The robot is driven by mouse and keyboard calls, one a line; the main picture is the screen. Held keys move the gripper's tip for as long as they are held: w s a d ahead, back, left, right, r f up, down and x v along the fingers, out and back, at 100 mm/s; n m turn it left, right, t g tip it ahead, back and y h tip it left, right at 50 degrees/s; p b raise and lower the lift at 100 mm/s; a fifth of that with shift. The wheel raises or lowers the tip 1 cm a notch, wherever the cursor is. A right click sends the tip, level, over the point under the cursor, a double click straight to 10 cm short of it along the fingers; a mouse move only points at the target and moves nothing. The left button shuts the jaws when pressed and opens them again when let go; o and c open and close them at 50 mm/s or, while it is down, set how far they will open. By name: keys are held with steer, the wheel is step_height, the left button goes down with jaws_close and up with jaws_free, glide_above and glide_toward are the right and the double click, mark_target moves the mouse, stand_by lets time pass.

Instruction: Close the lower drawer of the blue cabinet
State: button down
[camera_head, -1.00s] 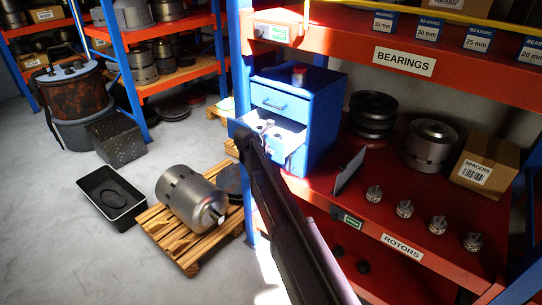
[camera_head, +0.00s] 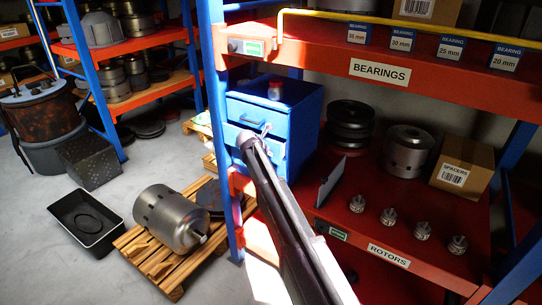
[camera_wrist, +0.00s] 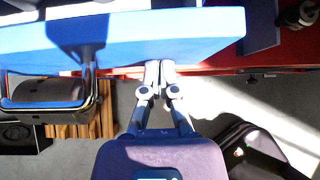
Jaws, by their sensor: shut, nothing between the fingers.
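The blue cabinet (camera_head: 304,120) stands at the left end of the red shelf. Its upper drawer (camera_head: 238,108) is shut. Its lower drawer (camera_head: 278,150) is largely hidden behind my arm in the head view and seems to stand out only a little; I cannot tell the exact gap. In the wrist view a broad blue panel (camera_wrist: 190,32) with a metal handle (camera_wrist: 92,75) spans the top, likely the drawer front. My gripper (camera_wrist: 160,72) is shut and empty, its fingertips at the panel's lower edge, right of the handle. Contact is not certain.
Several small rotors (camera_head: 390,216) and an upright grey plate (camera_head: 331,182) stand on the shelf right of the cabinet. A blue post (camera_head: 216,80) is close on the left. A pallet (camera_head: 160,262) with a metal cylinder and a black tray (camera_head: 87,222) lie on the floor.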

steer(key=shift+s+a, duration=0.1)
steer(key=shift+a, duration=0.2)
steer(key=shift+s+a, duration=0.1)
steer(key=shift+s+a, duration=0.25)
steer(key=shift+s, duration=0.2)
steer(key=s+f+p+v, duration=0.1)
steer(key=p+v, duration=0.6)
steer(key=v, duration=0.4)
steer(key=shift+s+a+r, duration=0.15)
steer(key=shift+s+a, duration=0.1)
steer(key=shift+a, duration=0.2)
step_height(320, 180, down, 8)
steer(key=s+a+t+h+b, duration=0.2)
steer(key=t+h+b, duration=0.3)
steer(key=b, duration=1.6)
steer(key=shift+t, duration=1.2)
